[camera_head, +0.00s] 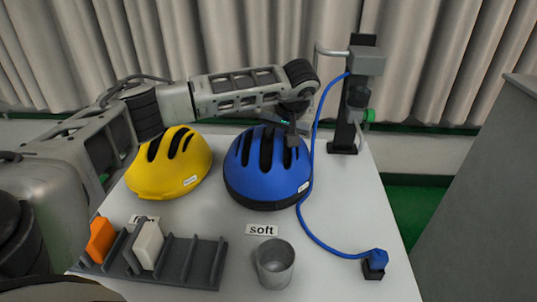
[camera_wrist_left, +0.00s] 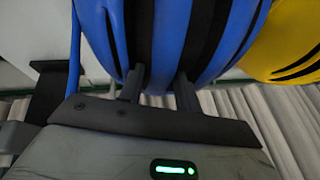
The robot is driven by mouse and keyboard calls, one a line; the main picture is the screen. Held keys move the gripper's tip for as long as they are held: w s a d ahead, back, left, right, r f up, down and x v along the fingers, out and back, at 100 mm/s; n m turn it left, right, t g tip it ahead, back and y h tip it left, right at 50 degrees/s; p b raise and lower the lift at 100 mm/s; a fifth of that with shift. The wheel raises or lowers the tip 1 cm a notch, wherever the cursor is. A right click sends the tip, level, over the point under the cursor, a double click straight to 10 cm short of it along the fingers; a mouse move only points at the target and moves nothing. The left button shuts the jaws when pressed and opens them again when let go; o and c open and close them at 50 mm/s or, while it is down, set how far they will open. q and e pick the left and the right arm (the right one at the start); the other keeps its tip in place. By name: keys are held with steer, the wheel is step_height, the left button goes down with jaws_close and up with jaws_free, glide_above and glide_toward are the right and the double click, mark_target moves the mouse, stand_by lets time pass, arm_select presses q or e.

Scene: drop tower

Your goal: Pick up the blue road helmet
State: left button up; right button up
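The blue road helmet (camera_head: 268,178) sits on the white table, vents up, in the middle of the head view. It fills the top of the left wrist view (camera_wrist_left: 165,40). My left gripper (camera_head: 292,140) reaches down onto the helmet's top from behind. In the left wrist view, its two dark fingers (camera_wrist_left: 158,88) are apart, on either side of a blue rib, with their tips in or against the dark vents. The tips are hidden, so I cannot tell whether they press on the rib. My right gripper is not in view.
A yellow helmet (camera_head: 170,165) sits left of the blue one. A black stand (camera_head: 347,115) with a blue hose (camera_head: 318,235) stands at right. In front are a grey rack (camera_head: 195,262) with orange and white pieces, a "soft" label (camera_head: 262,230) and a grey cup (camera_head: 275,265).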

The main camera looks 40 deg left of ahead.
arm_select(q)
jaws_close()
steer(key=shift+r, duration=0.15)
